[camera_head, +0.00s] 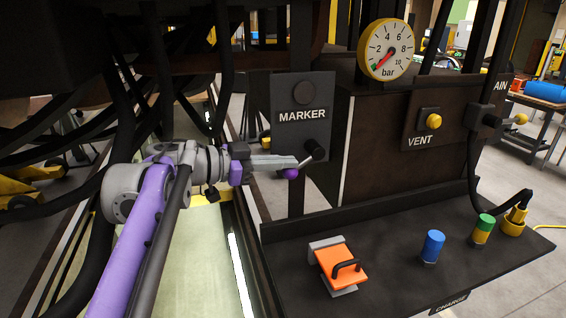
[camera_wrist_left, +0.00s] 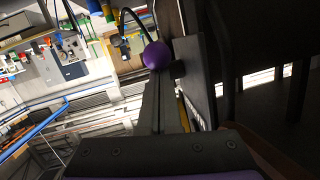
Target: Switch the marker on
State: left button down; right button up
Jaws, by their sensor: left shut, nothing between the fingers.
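The MARKER panel (camera_head: 301,132) is a dark upright plate with a round, dark, unlit lamp (camera_head: 304,93) above its label. At its lower right is a black pivot (camera_head: 315,150). A short lever slants down and left from it to a purple ball knob (camera_head: 290,174). The purple knob also shows in the left wrist view (camera_wrist_left: 156,56), just beyond the fingertips, beside the panel. My left gripper (camera_head: 298,161) is shut and empty, its tips close to the lever and knob. I cannot tell whether they touch. My right gripper is not in view.
Right of the panel are a pressure gauge (camera_head: 386,49) and a yellow VENT button (camera_head: 430,121). The ledge below holds an orange handled block (camera_head: 338,264), a blue cylinder (camera_head: 432,246) and a green-yellow one (camera_head: 482,230). Black hoses (camera_head: 125,130) hang at the left.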

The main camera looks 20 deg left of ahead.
aim_at(288, 178)
pick_arm(q)
jog(key=shift+f, duration=0.25)
jog(key=shift+d+f+t+h+b, duration=0.1)
jog(key=shift+f+t+h+b, duration=0.65)
jog(key=shift+b, duration=0.45)
jog(key=shift+w+d+f+n+t+h+b, duration=0.1)
jog(key=shift+d+f+n+t+h+b, duration=0.1)
jog(key=shift+f+t+h+b, duration=0.3)
jog(key=shift+w+d+f+n+t+h+b, duration=0.1)
jog(key=shift+d+f+n+t+h+b, duration=0.1)
jog(key=shift+f+t+h+b, duration=0.3)
jog(key=w+d+f+t+h+b, duration=0.1)
jog(key=t, duration=0.1)
jog(key=d+f+n+t+h+b, duration=0.1)
jog(key=t+h, duration=0.1)
jog(key=shift+w+d+f+b, duration=0.1)
jog(key=shift+w+d+b, duration=0.05)
jog(key=shift+w+b, duration=0.2)
jog(key=shift+d+f, duration=0.1)
jog(key=shift+d, duration=0.05)
